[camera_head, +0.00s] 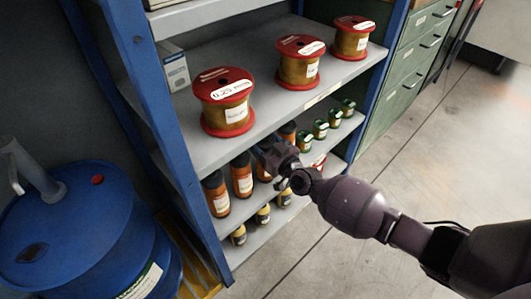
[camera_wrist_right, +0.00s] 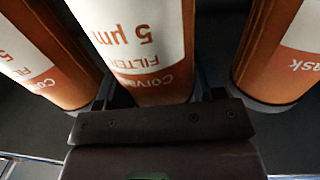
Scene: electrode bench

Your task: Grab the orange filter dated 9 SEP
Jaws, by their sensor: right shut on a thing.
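Several orange filters with black caps and white labels stand in a row on the middle shelf, including a front filter (camera_head: 216,196) and the one behind it (camera_head: 242,178). My right gripper (camera_head: 272,160) is among the filters farther along this row. In the right wrist view its fingers are closed around the middle orange filter (camera_wrist_right: 150,55), whose label reads "5 µm", "FILTER" and "Corvask" upside down. Another filter is on the left (camera_wrist_right: 40,60) and one on the right (camera_wrist_right: 285,55), both apart from the fingers. No date is readable. My left gripper is out of view.
The shelf above holds red-and-gold spools (camera_head: 224,102) and a grey-white box (camera_head: 173,68). Small green-topped jars (camera_head: 320,128) stand right of the filters, and yellow-and-black containers (camera_head: 263,214) below. Blue posts (camera_head: 165,130) bound the shelves. A blue drum (camera_head: 75,235) stands at the left.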

